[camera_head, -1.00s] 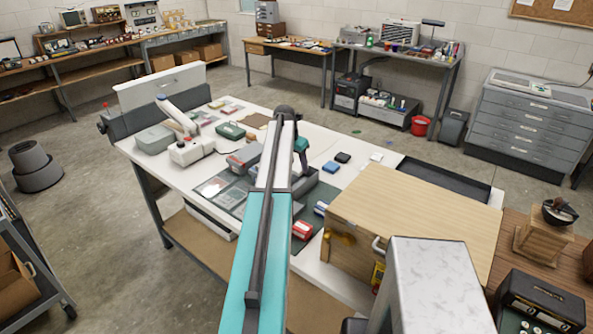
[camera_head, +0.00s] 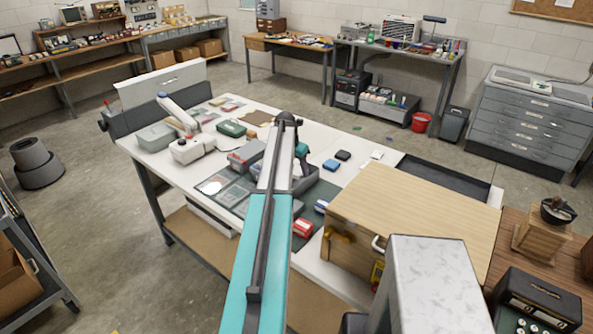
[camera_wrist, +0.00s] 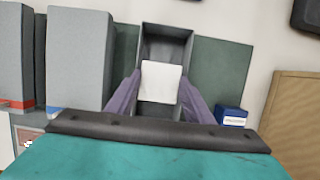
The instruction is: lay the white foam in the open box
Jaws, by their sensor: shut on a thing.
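The white foam (camera_wrist: 161,82) is a small pale block between the two fingers of my gripper (camera_wrist: 160,88) in the wrist view. My gripper is shut on it. The open box (camera_wrist: 189,38) is dark grey, with its inside showing above and below the foam. The foam lies within the box's outline; I cannot tell how far it is above the floor of the box. In the head view the grey box (camera_head: 309,182) shows partly behind my arm, which hides the foam and fingertips.
A blue-and-white small box (camera_wrist: 231,117) stands right of the open box. Tall grey boxes (camera_wrist: 80,55) stand close on the left. In the head view, a large wooden case (camera_head: 415,205) and a red box (camera_head: 303,228) are on the near right of the white table.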

